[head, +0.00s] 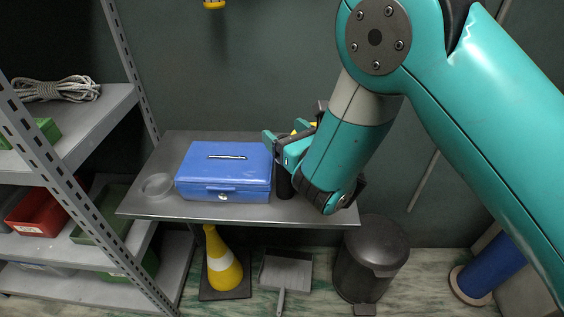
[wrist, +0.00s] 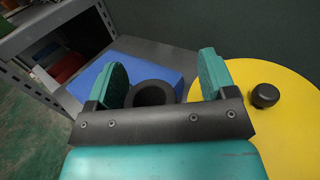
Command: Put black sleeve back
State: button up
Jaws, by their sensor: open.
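The black sleeve (head: 284,187) stands upright on the grey table, close to the right side of the blue box. Its upper part is hidden behind my gripper in the head view. In the wrist view its round open top (wrist: 152,93) shows between and beyond my two teal fingers. My gripper (head: 283,139) is open and empty, above the sleeve. The fingers (wrist: 163,76) are wide apart, and the left one looks nearer to the sleeve. I cannot tell whether either finger touches it.
The blue box (head: 222,170) stands left of my gripper. A clear round dish (head: 157,186) lies at the table's left. A large yellow round thing (wrist: 240,120) with a black knob (wrist: 264,96) is close by my right finger. A shelf rack (head: 75,190) stands left.

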jog(key=shift+s+a+f, duration=0.1)
jog(key=shift+a+f, duration=0.05)
jog(key=shift+a, duration=0.1)
jog(key=shift+c, duration=1.3)
jog(key=shift+a, duration=0.1)
jog(key=c, duration=1)
jog(key=shift+c, duration=0.2)
